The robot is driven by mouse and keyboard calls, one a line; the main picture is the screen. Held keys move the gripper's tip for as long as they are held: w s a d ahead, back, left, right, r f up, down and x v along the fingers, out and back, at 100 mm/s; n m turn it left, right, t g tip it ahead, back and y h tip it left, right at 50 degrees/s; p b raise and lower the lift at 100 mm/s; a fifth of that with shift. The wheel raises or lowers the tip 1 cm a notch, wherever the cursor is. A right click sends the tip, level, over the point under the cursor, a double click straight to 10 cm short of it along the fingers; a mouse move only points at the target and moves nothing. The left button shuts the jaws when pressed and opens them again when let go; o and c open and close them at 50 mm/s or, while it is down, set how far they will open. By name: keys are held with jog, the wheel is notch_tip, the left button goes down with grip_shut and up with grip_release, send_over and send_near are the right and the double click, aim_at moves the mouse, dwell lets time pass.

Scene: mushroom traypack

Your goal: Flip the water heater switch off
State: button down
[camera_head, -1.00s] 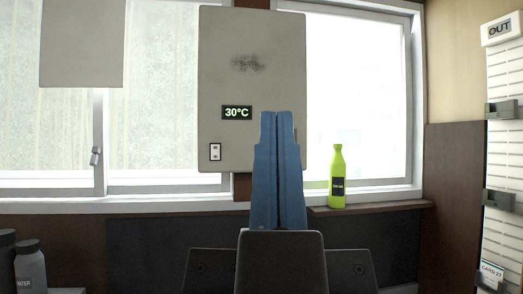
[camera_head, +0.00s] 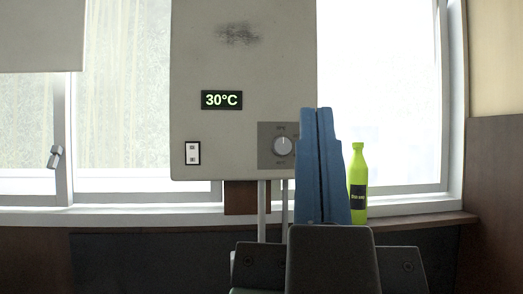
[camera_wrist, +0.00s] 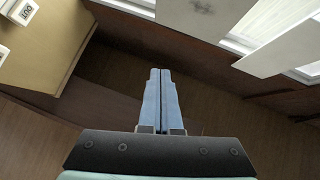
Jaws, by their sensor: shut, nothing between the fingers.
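The water heater (camera_head: 245,60) is a pale grey box on the wall in the head view, with a dark smudge near its top. Its green display (camera_head: 221,100) reads 30°C. A small white rocker switch (camera_head: 193,153) in a black frame sits at its lower left. A round dial (camera_head: 283,146) sits at its lower right. My gripper (camera_head: 317,110) has two blue fingers pressed together and empty. It stands in front of the dial's right side, right of the switch and apart from it. In the wrist view my gripper (camera_wrist: 160,71) points at brown wood, and the switch is not visible.
A green bottle (camera_head: 358,185) stands on the window ledge (camera_head: 425,219) just right of my gripper. Two pipes (camera_head: 262,210) run down below the heater. A grey panel (camera_head: 40,36) hangs at the upper left. The space before the switch is clear.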

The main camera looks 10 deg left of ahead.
jog(key=w+a+r+n+g+y+p, duration=0.1)
jog(key=w+a+n+g+y+p, duration=0.25)
jog(key=w+a+n+p, duration=0.5)
jog(key=w+a+f+n+g+y+p, duration=0.2)
jog(key=w+a+f+n+g+p, duration=0.3)
jog(key=a+n+p, duration=0.3)
jog(key=w+a+n, duration=0.1)
jog(key=a+n, duration=0.1)
jog(key=n, duration=0.2)
jog(key=shift+p, duration=0.35)
jog(key=shift+w+n, duration=0.1)
jog(key=shift+n, duration=0.15)
